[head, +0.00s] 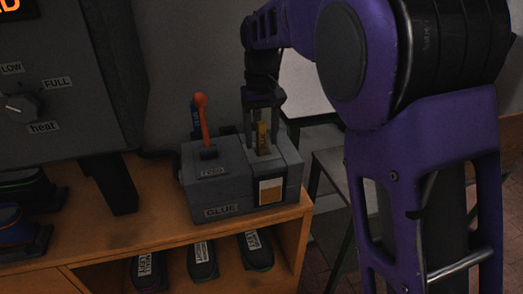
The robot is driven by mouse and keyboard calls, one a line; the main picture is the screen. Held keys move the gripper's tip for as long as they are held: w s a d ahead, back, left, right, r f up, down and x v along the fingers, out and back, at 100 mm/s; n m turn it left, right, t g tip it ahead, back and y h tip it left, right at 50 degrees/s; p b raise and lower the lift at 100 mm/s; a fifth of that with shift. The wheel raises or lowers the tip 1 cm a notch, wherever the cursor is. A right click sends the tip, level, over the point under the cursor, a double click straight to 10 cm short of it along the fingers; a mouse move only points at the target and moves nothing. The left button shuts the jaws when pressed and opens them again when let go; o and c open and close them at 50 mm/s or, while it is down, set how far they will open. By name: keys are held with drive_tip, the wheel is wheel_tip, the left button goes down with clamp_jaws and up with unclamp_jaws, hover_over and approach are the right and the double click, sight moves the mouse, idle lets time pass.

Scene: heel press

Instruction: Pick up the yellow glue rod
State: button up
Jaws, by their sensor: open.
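The yellow glue rod (262,137) stands upright in the top of the grey box labelled GLUE (225,192), toward its right side. My gripper (263,122) points down from above, with its fingers at the upper part of the rod. The fingers are open and appear to be on either side of the rod. Whether they touch it cannot be told at this size. The lower end of the rod is hidden in the box.
An orange-red lever (203,120) rises from the box just left of the rod, above a FEED label. The box stands near the right end of a wooden bench (120,229). Labelled shoes (202,261) sit on the shelf below. A grey machine with a heat knob (22,107) stands left.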

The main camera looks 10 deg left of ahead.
clamp_jaws()
idle(0.4)
wheel_tip(320, 180, up, 11)
drive_tip(key=p, duration=0.3)
drive_tip(key=shift+r+p, duration=0.1)
drive_tip(key=shift+p, duration=0.25)
